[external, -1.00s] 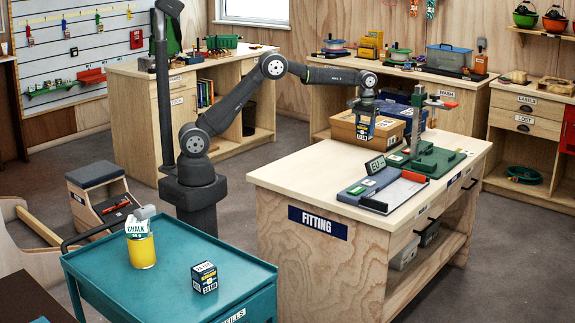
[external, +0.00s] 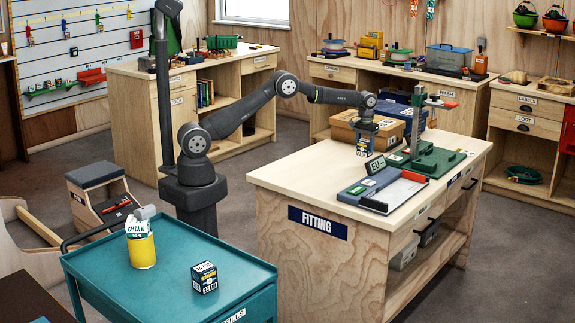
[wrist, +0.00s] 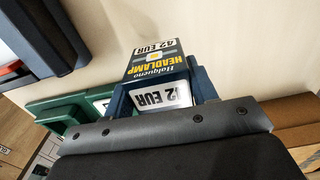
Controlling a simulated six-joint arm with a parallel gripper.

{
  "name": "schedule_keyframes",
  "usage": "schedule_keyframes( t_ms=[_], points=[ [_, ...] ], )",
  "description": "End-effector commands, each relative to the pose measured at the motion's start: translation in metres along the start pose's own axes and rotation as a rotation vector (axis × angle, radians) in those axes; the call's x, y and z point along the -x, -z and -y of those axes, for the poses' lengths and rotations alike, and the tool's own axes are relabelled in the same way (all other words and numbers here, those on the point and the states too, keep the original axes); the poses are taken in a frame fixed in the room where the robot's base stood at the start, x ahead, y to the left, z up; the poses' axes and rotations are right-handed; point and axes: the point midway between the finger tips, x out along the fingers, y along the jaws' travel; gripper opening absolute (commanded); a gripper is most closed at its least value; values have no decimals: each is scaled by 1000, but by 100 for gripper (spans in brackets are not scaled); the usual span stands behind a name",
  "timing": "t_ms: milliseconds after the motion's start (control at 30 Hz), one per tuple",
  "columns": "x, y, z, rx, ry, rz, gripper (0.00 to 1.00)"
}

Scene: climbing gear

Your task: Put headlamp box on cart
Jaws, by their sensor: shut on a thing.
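The teal cart (external: 178,243) stands at the lower left, well away from my gripper.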

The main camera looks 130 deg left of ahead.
Motion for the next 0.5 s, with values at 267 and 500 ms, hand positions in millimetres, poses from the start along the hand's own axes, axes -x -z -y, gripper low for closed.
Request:
schedule_keyframes(
  t_ms=[267,500],
  points=[
    [-29,1,1,1,1,1,27],
    [-41,1,1,1,0,-2,27]
  ],
)
